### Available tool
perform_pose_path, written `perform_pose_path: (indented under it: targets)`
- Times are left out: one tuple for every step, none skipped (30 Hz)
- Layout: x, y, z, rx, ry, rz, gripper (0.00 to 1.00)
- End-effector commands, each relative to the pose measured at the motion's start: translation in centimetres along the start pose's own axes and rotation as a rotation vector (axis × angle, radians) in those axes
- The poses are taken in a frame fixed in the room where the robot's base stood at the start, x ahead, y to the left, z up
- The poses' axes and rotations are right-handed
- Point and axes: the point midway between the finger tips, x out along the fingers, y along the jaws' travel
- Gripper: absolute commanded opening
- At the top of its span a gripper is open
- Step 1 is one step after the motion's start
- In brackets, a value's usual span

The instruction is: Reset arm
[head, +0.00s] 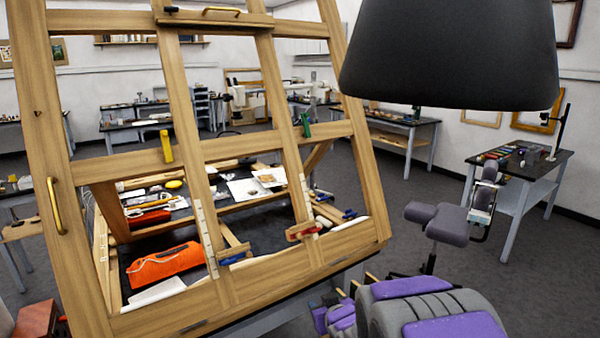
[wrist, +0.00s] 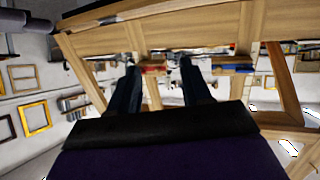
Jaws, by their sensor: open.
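My gripper (wrist: 158,68) shows in the wrist view as two dark fingers, spread apart, with nothing between them that I can see held. They point toward a wooden frame (wrist: 140,35), with a red block (wrist: 152,68) seen behind the gap and a blue block (wrist: 232,66) to the right. How far the fingertips are from the wood is hard to tell. In the head view the large slanted wooden frame (head: 150,322) fills the left and middle. I cannot make out the fingers in the head view.
A large dark lampshade-like cone (head: 450,55) hangs at upper right. An orange cloth-like object (head: 165,263) lies behind the frame. Dark-topped worktables (head: 515,165) stand at the right and back.

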Motion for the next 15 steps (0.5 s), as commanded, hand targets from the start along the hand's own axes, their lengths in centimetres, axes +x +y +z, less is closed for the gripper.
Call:
perform_pose_path:
  targets:
    - [-1.6,1.0,0.4,0.007,-0.057,0.031,0.48]
    - [-2.5,1.5,0.9,0.013,-0.099,0.049,0.48]
    - [-3.8,2.1,1.7,0.022,-0.154,0.07,0.48]
    - [-4.7,2.5,2.3,0.031,-0.194,0.085,0.48]
    - [-5.8,2.8,2.8,0.041,-0.233,0.099,0.48]
    - [-7.3,3.2,3.6,0.054,-0.289,0.115,0.48]
    - [-8.4,3.4,4.3,0.066,-0.332,0.126,0.48]
    - [-9.6,3.5,4.8,0.077,-0.37,0.136,0.48]
    - [-11.3,3.7,5.7,0.093,-0.423,0.148,0.48]
    - [-12.5,3.7,6.4,0.106,-0.467,0.155,0.48]
    - [-13.8,3.7,7.0,0.119,-0.508,0.161,0.48]
    - [-15.6,3.5,7.8,0.137,-0.56,0.167,0.48]
    - [-16.9,3.4,8.4,0.152,-0.6,0.17,0.48]
    - [-18.3,3.1,9.1,0.166,-0.643,0.171,0.48]
    - [-20.2,2.8,9.9,0.186,-0.695,0.171,0.48]
